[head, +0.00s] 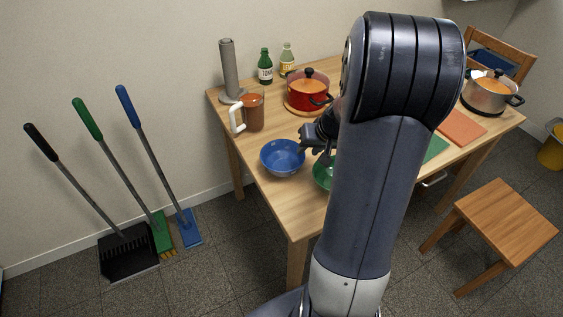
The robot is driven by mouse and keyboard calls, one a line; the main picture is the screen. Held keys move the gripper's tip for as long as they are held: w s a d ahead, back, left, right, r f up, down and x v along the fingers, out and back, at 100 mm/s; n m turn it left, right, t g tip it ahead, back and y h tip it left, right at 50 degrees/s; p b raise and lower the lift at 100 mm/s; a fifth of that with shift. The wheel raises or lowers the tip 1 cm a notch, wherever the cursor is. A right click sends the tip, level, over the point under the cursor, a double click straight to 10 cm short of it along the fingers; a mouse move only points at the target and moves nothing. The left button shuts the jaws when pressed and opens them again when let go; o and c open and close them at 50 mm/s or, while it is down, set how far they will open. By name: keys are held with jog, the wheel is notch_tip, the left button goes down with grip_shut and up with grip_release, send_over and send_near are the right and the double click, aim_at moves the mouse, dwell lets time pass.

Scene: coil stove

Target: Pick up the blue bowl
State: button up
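The blue bowl (283,158) stands upright and looks empty on the wooden table (285,203), near its left edge. My gripper (309,147) is just right of the bowl, close to its right rim. I cannot tell whether it touches the rim. My arm hides part of the gripper, and the fingers are too small and dark to show whether they are open. A green bowl (322,175) sits right of the blue bowl, largely hidden behind my arm.
A mug (256,112) and a grey paper-towel holder (230,72) stand behind the blue bowl. A red pot (304,92) and two bottles stand further back. A steel pot (488,97) is at the right. A stool (507,222) is right of the table.

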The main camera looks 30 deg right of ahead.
aim_at(303, 155)
jog(key=shift+x, duration=2.6)
jog(key=shift+c, duration=0.4)
grip_shut()
